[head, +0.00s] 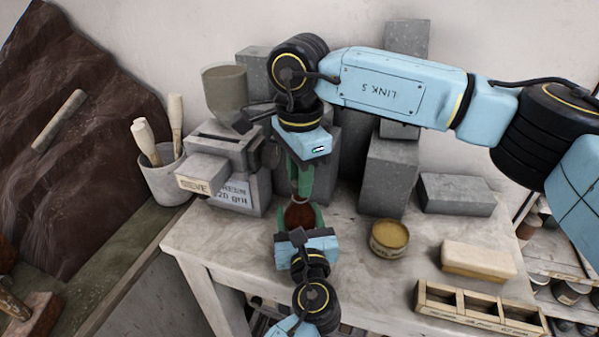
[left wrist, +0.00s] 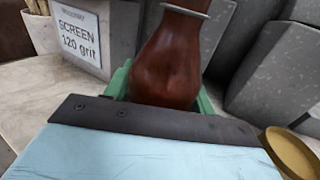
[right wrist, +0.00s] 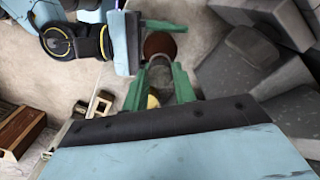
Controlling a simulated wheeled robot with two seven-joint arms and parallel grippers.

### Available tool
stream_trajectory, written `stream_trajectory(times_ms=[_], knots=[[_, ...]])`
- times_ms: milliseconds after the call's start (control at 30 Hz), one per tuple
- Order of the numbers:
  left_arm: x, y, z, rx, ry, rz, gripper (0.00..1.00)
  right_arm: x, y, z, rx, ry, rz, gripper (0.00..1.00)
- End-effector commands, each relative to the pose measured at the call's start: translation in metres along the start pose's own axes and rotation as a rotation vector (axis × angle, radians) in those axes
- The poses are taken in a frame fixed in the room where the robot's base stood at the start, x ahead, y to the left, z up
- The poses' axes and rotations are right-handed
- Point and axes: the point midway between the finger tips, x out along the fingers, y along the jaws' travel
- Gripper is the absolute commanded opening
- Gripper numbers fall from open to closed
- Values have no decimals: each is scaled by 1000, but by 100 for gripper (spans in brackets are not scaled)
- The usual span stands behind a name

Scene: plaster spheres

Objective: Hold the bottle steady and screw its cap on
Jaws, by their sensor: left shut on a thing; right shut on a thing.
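The reddish-brown bottle (head: 299,216) stands upright near the front edge of the table; its rounded body (left wrist: 168,62) fills the middle of the left wrist view, with a pale ring around its neck. My left gripper (head: 298,222) is shut on the bottle's body from the front. My right gripper (head: 300,190) points down from above, its green fingers shut at the bottle's top. The right wrist view shows the bottle (right wrist: 160,44) just beyond these fingertips. The cap is hidden between the right fingers, and I cannot tell how it sits on the neck.
A grey screen box (head: 225,165) stands left of the bottle, beside a pot of tools (head: 163,178). Grey blocks (head: 386,175) stand behind. A round tin (head: 389,238), a pale block (head: 478,260) and a compartmented wooden tray (head: 478,308) lie to the right.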

Motion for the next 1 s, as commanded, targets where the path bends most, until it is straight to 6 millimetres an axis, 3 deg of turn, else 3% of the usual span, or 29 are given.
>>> stream_trajectory(times_ms=[833,867,1000], knots=[[0,0,0,1,0,0,14,12,0,0,0,0,0,6],[0,0,0,1,0,0,0,12,0,0,0,0,-1,6],[0,0,0,1,0,0,0,12,0,0,56,0,-1,6]])
